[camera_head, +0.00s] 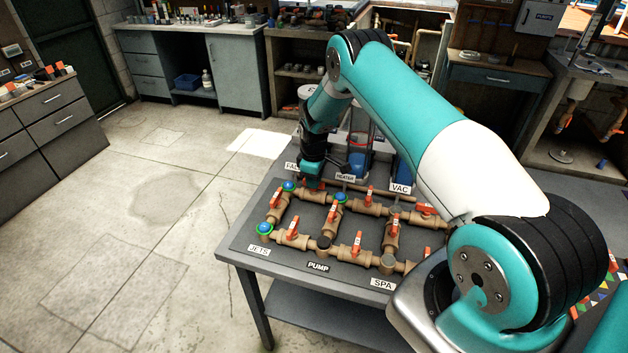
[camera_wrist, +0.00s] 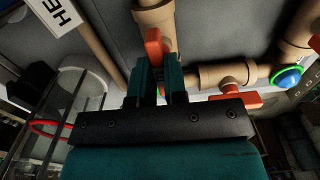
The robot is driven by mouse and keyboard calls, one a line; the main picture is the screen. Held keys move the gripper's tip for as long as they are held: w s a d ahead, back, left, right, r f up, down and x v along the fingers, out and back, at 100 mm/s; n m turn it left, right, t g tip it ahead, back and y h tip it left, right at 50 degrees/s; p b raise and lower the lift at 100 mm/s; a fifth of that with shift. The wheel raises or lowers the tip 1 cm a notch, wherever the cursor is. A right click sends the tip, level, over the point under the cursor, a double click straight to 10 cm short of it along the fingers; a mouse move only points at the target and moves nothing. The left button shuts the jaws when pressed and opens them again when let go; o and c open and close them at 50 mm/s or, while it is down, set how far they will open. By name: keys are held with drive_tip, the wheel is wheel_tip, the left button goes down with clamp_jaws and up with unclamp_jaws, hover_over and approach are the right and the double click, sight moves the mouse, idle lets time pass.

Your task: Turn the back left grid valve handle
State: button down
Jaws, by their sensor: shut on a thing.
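The pipe grid (camera_head: 345,215) is brown piping with orange-red valve handles, lying on a grey table. My gripper (camera_head: 313,182) reaches down at its back left, between two blue-topped joints, beside the HEATER label. In the wrist view, the two teal fingers of my gripper (camera_wrist: 156,85) are close together around an orange-red valve handle (camera_wrist: 155,45), which sticks out beyond them. My gripper is shut on this handle. In the head view my gripper hides the held handle. How far the handle is turned cannot be told.
A neighbouring orange handle (camera_wrist: 235,99) and a blue-topped joint (camera_wrist: 288,79) are close by on the right in the wrist view. Another orange handle (camera_head: 365,196) sits right of my gripper. Blue containers stand behind the grid. The floor on the left is clear.

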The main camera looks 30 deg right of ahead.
drive_tip(key=shift+f, duration=0.1)
drive_tip(key=m+b, duration=0.3)
drive_tip(key=b, duration=0.1)
drive_tip(key=shift+f+m, duration=0.15)
drive_tip(key=shift+m, duration=0.25)
drive_tip(key=m+b, duration=0.5)
drive_tip(key=m, duration=0.2)
drive_tip(key=m+b, duration=0.1)
drive_tip(key=m, duration=0.1)
drive_tip(key=shift+r+m+b, duration=0.2)
drive_tip(key=shift+m+b, duration=0.15)
drive_tip(key=shift+m, duration=0.05)
drive_tip(key=shift+r+m+b, duration=0.1)
drive_tip(key=shift+m+b, duration=0.6)
drive_tip(key=shift+m, duration=1.3)
drive_tip(key=c, duration=1.2)
unclamp_jaws()
drive_tip(key=shift+o, duration=0.2)
wheel_tip(320, 180, up, 17)
drive_tip(key=b, duration=0.3)
drive_tip(key=shift+r, duration=0.2)
